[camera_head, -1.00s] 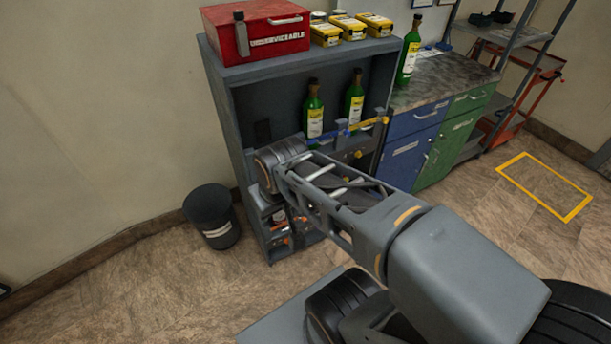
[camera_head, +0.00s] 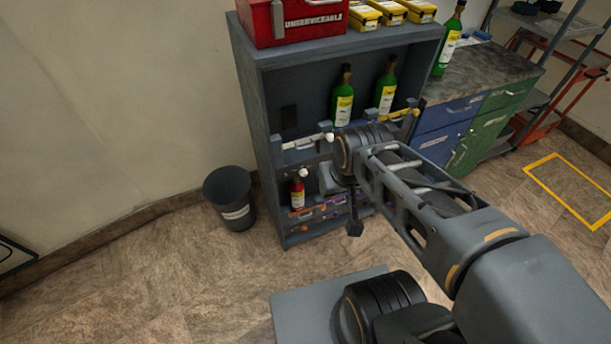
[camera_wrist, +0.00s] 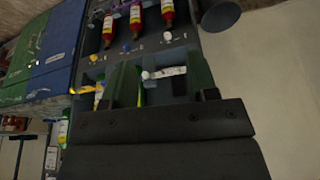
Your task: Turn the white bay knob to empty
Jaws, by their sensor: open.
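The white knob (camera_head: 303,172) is a small round ball on the front of the grey rack, below a white-ended bar with a label. The wrist view sees the rack upside down. There the white knob (camera_wrist: 167,36) stands beyond my fingertips, with the blue knob (camera_wrist: 125,47) and yellow knob (camera_wrist: 93,58) to its left. My gripper (camera_wrist: 162,80) is open and empty, its two green-lit fingers apart. The white-ended bar (camera_wrist: 163,73) shows between the fingers, and I see no contact. The direction the knob points is too small to tell.
The rack (camera_head: 256,110) holds green bottles (camera_head: 343,98) above and red bottles (camera_wrist: 167,12) below. A red box (camera_head: 290,20) and yellow cases stand on top. A black bin (camera_head: 231,198) stands left of it. Blue and green drawers (camera_head: 452,112) are to the right. The floor in front looks clear.

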